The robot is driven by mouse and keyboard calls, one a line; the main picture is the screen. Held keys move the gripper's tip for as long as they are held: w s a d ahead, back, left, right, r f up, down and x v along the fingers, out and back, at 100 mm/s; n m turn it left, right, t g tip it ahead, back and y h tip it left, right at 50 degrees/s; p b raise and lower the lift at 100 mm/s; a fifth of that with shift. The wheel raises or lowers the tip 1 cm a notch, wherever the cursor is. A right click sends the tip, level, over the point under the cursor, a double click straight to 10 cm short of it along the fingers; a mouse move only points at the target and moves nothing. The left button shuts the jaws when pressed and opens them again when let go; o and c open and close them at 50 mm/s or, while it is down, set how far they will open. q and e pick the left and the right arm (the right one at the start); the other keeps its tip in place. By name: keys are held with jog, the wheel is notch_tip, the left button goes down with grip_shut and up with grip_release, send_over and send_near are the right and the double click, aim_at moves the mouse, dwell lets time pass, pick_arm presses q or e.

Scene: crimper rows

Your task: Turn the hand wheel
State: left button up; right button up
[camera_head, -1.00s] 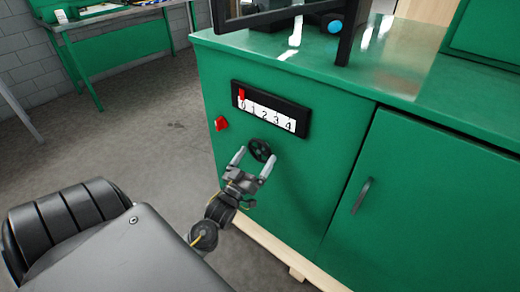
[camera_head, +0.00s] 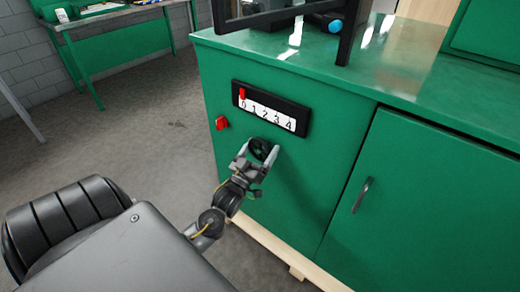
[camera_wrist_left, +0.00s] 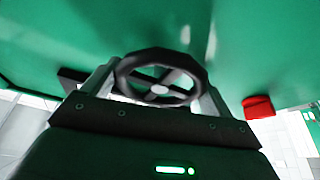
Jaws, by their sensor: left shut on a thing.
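The black hand wheel (camera_head: 261,149) sits on the green front panel below a number scale. It also shows in the left wrist view (camera_wrist_left: 160,54), with spokes and a pale hub. My left gripper (camera_head: 259,156) is shut on the wheel, with one finger on each side of its rim; the fingers also flank it in the left wrist view (camera_wrist_left: 158,88). The scale (camera_head: 268,109) reads 0 to 4, and its red pointer (camera_head: 242,94) stands at 0. My right gripper is not in view.
A red knob (camera_head: 221,123) sticks out of the panel to the left of the wheel; it also shows in the left wrist view (camera_wrist_left: 258,107). A cabinet door handle (camera_head: 362,195) is to the right. A green bench (camera_head: 120,67) stands at the back left.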

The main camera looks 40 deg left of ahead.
pick_arm(q)
jog(key=shift+a+m, duration=0.1)
jog(key=shift+m, duration=0.4)
jog(key=m+h+p, duration=0.1)
jog(key=m+h, duration=0.1)
jog(key=m, duration=0.2)
jog(key=m+h+p, duration=0.1)
jog(key=m+h, duration=0.1)
jog(key=m, duration=0.3)
jog(key=m+g+h+p, duration=0.1)
jog(key=m+h+p, duration=0.1)
jog(key=m+h, duration=0.1)
jog(key=shift+r+m, duration=0.1)
jog(key=shift+m, duration=0.8)
jog(key=shift+m+g+h+p, duration=0.45)
jog(key=shift+m+h, duration=0.15)
jog(key=shift+m, duration=0.5)
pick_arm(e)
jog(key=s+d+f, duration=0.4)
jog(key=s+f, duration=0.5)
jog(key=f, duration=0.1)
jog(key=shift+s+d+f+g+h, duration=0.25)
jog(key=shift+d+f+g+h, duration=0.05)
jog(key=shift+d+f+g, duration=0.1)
pick_arm(q)
jog(key=o, duration=0.8)
jog(key=shift+s, duration=0.1)
